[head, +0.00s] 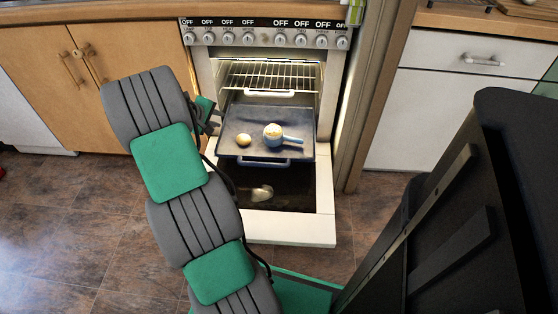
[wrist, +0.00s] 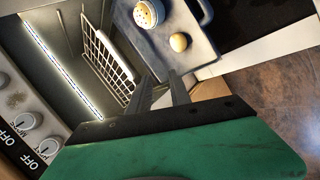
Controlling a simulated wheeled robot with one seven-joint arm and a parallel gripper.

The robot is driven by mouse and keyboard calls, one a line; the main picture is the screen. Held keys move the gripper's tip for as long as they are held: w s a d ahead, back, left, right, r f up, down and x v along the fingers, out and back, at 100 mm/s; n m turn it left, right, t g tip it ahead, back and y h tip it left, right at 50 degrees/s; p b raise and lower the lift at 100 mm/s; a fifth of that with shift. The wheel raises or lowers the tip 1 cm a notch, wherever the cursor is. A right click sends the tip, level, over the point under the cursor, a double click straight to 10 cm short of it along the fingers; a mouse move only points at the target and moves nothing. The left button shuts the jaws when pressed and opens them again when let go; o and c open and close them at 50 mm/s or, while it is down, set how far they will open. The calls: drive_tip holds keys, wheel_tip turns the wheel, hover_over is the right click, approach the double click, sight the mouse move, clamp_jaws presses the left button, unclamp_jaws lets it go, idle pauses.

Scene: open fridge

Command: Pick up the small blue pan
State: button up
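The small blue pan (head: 272,136) sits on a dark tray (head: 230,148) pulled out of the open oven. Its handle points right in the head view, and pale, lumpy contents fill it. In the wrist view the pan (wrist: 148,13) is cut off by the top edge. A small round yellowish item (head: 244,140) lies left of it on the tray and also shows in the wrist view (wrist: 179,42). My gripper (head: 215,119) is left of the tray, apart from the pan. In the wrist view its two fingers (wrist: 161,80) are apart with nothing between them.
A wire rack (head: 268,77) is above and behind the tray. A wooden post (head: 372,100) stands right of the oven. Wooden cupboards (head: 45,75) stand left.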

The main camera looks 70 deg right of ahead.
drive_tip(key=s+d+f+g+b, duration=0.1)
drive_tip(key=s+d+f+b, duration=0.15)
drive_tip(key=s+f, duration=0.2)
drive_tip(key=s+d+f+g+b, duration=0.1)
drive_tip(key=s+d+f, duration=0.25)
drive_tip(key=f, duration=0.25)
drive_tip(key=g+h+b, duration=0.1)
drive_tip(key=g+b, duration=0.2)
approach(289, 139)
drive_tip(key=shift+s+d+f, duration=0.2)
drive_tip(key=shift+d+f, duration=0.15)
drive_tip(key=shift+f, duration=0.1)
drive_tip(key=shift+s+d+f, duration=0.2)
drive_tip(key=shift+d+f, duration=0.2)
drive_tip(key=shift+f, duration=0.05)
drive_tip(key=b+x, duration=0.3)
drive_tip(key=x, duration=0.4)
drive_tip(key=shift+s+d+b, duration=0.1)
drive_tip(key=shift+s+b, duration=0.2)
drive_tip(key=shift+d+r, duration=0.1)
drive_tip(key=shift+r, duration=0.05)
clamp_jaws()
